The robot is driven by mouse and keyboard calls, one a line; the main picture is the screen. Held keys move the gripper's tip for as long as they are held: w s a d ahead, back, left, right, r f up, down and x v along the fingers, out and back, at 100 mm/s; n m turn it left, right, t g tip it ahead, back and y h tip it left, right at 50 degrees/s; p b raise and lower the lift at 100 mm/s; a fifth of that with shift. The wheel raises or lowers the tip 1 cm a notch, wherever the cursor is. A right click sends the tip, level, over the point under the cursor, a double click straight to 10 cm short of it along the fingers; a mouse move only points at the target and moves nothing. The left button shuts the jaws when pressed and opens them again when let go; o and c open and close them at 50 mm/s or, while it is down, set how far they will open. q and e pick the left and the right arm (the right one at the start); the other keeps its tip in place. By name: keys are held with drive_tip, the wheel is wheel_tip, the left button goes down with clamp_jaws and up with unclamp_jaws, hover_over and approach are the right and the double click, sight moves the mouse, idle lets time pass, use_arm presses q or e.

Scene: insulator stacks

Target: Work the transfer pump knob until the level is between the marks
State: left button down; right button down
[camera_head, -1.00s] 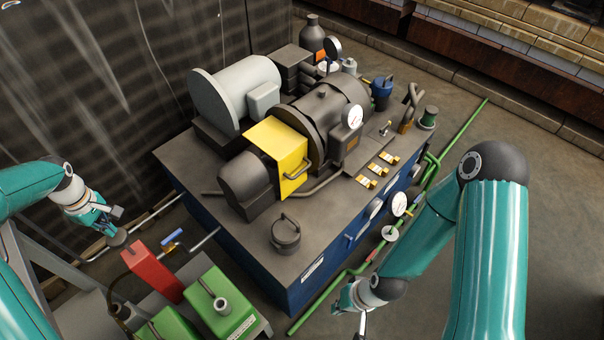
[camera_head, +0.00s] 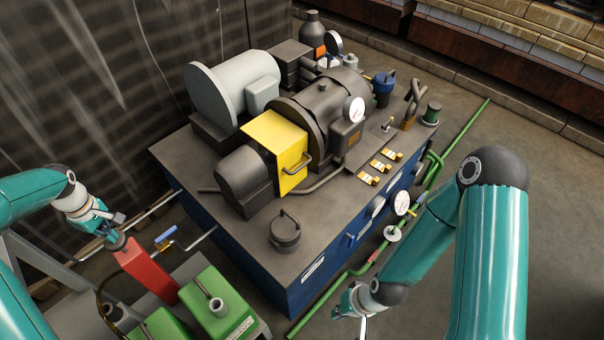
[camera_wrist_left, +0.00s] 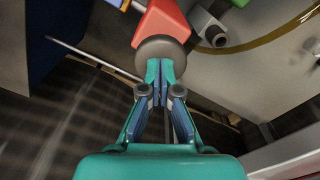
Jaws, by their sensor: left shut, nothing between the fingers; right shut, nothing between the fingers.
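A dark round knob (camera_head: 117,242) sits at the upper end of a red block (camera_head: 148,268) at the lower left, most likely the transfer pump knob. My left gripper (camera_head: 110,233) is shut and empty, with its fingertips right at the knob. In the left wrist view the round knob (camera_wrist_left: 163,50) is just beyond the closed fingertips (camera_wrist_left: 160,70); I cannot tell whether they touch it. My right gripper (camera_head: 362,326) is low in the head view, near the bottom edge, shut and empty. I cannot make out a level or its marks.
Green boxes (camera_head: 218,306) stand beside the red block. A blue-handled valve (camera_head: 166,234) is on a pipe close by. The large blue unit (camera_head: 300,292) with motors and a yellow guard (camera_head: 276,146) fills the middle. A green pipe (camera_head: 330,292) runs along its right side.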

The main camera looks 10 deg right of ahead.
use_arm(q)
drive_tip(key=shift+r, duration=0.1)
wheel_tip(320, 180, up, 9)
drive_tip(key=p, duration=0.5)
drive_tip(key=shift+f, duration=0.2)
idle(0.5)
idle(0.7)
drive_tip(key=shift+f+m+b, duration=0.35)
drive_tip(key=shift+f+m, duration=0.15)
drive_tip(key=shift+m, duration=1.5)
drive_tip(key=shift+f+m+b, duration=0.4)
drive_tip(key=shift+f+m, duration=0.1)
drive_tip(key=shift+m, duration=1.5)
drive_tip(key=shift+f+m+b, duration=0.35)
drive_tip(key=shift+f+m, duration=0.15)
drive_tip(key=shift+m, duration=1.5)
